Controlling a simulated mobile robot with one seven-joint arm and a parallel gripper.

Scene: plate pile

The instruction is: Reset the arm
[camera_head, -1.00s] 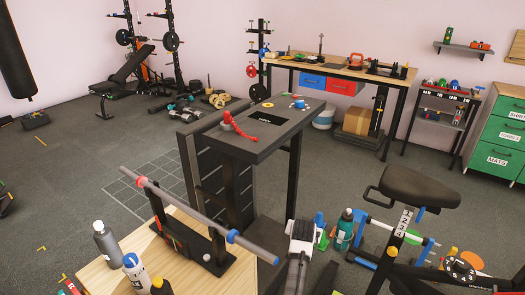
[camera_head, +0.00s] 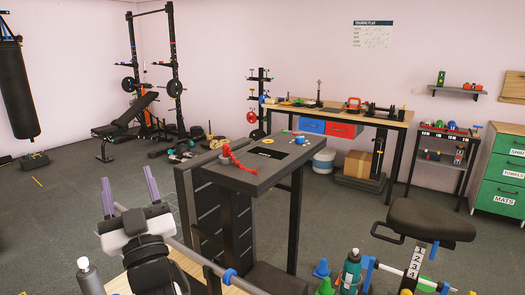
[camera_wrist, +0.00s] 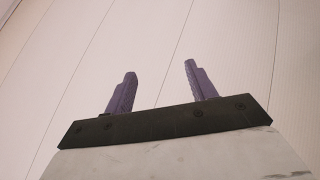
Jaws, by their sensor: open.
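My gripper (camera_head: 130,194) is at the lower left of the head view, raised above the wooden bench with the bar. Its two purple fingers stand apart and point upward, with nothing between them. In the wrist view my gripper (camera_wrist: 158,90) also shows both fingers spread and empty, against a pale panelled surface. The dark table (camera_head: 265,178) stands to the right of my gripper, with a red chain-like item (camera_head: 236,160) and a yellow disc (camera_head: 255,160) on its top.
A bottle (camera_head: 89,277) stands near my arm on the wooden bench (camera_head: 118,284). A black seat (camera_head: 430,219) and a teal bottle (camera_head: 351,270) are at the lower right. A long workbench (camera_head: 340,115) stands behind. The floor at left is mostly clear.

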